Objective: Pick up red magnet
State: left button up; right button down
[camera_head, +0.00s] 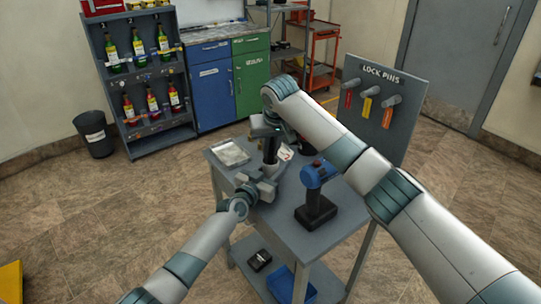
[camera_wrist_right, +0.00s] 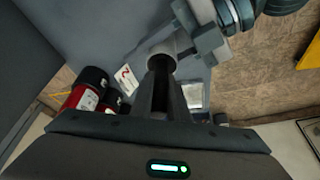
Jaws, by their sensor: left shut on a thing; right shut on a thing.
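A small pale grey cylinder (camera_head: 271,168) is between my two grippers above the table. My left gripper (camera_head: 266,180) is shut on it from the front. My right gripper (camera_head: 270,150) points down and is shut at its upper end. In the right wrist view, the cylinder (camera_wrist_right: 160,53) is at the dark fingertips (camera_wrist_right: 162,68) of my right gripper, with my left gripper (camera_wrist_right: 200,45) beside it. A red cylinder with black ends and a white label (camera_wrist_right: 84,97) stands on the left there; I cannot tell whether it is the red magnet.
The grey table (camera_head: 265,220) bears a blue and black power tool (camera_head: 317,190), a clear tray (camera_head: 230,153) and a white tag with red marks (camera_wrist_right: 126,80). The lock pins board (camera_head: 385,95) rises behind. A bottle shelf (camera_head: 145,85) stands back left.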

notch_tip(320, 180, up, 18)
dwell(0.5)
jog(key=shift+f, duration=0.1)
pick_arm(q)
jog(key=o, duration=1.1)
jog(key=shift+s, duration=0.15)
jog(key=shift+s+a, duration=0.3)
jog(key=shift+s, duration=0.2)
jog(key=v, duration=1)
jog(key=shift+s+a+f, duration=0.1)
jog(key=shift+s+a, duration=0.05)
jog(key=shift+a, duration=0.15)
